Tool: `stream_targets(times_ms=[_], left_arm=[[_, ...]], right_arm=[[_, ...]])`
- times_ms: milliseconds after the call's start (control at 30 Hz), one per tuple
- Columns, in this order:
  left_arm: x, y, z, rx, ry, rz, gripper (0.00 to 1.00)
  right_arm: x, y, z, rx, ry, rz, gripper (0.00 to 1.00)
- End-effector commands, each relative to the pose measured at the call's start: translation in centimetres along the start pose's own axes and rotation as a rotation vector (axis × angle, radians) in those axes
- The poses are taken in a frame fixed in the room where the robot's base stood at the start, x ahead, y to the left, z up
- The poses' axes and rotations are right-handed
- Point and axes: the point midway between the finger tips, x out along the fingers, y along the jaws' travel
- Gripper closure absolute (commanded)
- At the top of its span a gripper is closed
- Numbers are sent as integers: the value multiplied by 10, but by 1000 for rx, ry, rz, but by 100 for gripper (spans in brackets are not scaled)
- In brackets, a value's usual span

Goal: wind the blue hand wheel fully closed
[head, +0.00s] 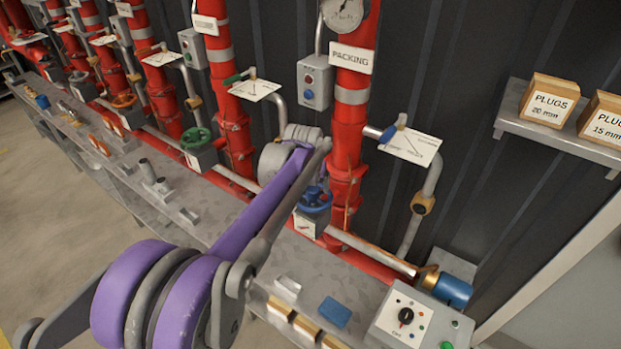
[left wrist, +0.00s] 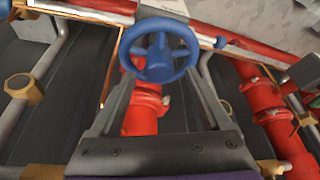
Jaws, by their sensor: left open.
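The blue hand wheel (head: 315,201) sits on a grey valve box (head: 306,226) in front of the red pipe marked PACKING. In the left wrist view the blue hand wheel (left wrist: 159,72) shows its rim, spokes and hub. My left gripper (left wrist: 163,84) is open, with its two fingers apart on either side of the wheel's lower part. Nothing is clamped between them. Whether a finger touches the rim I cannot tell. In the head view my left arm reaches to just above and behind the wheel, and its fingers are mostly hidden. My right gripper is out of view.
The red pipe (head: 352,130) rises close behind the wheel. A green hand wheel (head: 195,138) stands further left on the bench. A control box (head: 419,318), a blue motor-like cylinder (head: 450,289) and a blue block (head: 335,312) are at the right. A shelf (head: 545,130) holds plug boxes.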

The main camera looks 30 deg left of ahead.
Motion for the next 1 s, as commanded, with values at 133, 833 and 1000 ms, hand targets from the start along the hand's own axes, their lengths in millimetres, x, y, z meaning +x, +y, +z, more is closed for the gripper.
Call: stream_targets(times_ms=[133,833,1000], left_arm=[[11,0,0,0,0,0,19],[13,0,0,0,0,0,88],[13,0,0,0,0,0,100]], right_arm=[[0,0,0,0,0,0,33],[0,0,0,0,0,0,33],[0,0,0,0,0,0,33]])
